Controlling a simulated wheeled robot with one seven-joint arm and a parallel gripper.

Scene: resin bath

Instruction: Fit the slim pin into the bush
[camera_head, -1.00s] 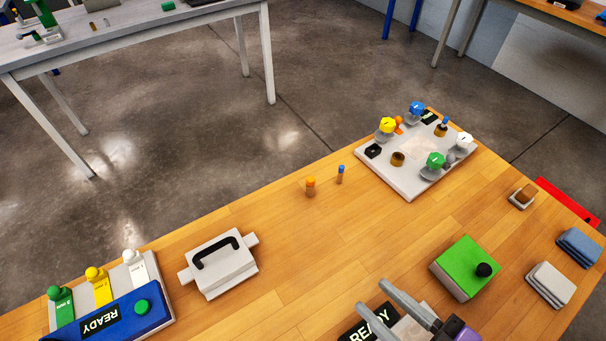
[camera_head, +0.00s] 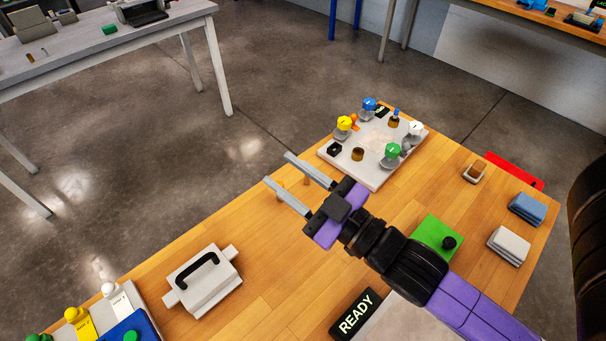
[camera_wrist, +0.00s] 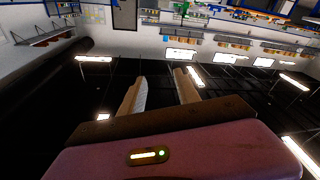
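The wrist view shows both fingers (camera_wrist: 160,85) apart against the ceiling. An empty-looking brown bush (camera_head: 357,154) sits on the white plate (camera_head: 372,180); another bush (camera_head: 393,122) there holds a blue-topped pin.
The plate carries yellow (camera_head: 344,123), blue, white and green knobs (camera_head: 392,150) and a black socket (camera_head: 334,149). A white box with a black handle (camera_head: 204,290) stands front left. A green block (camera_head: 430,235) lies near my arm.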

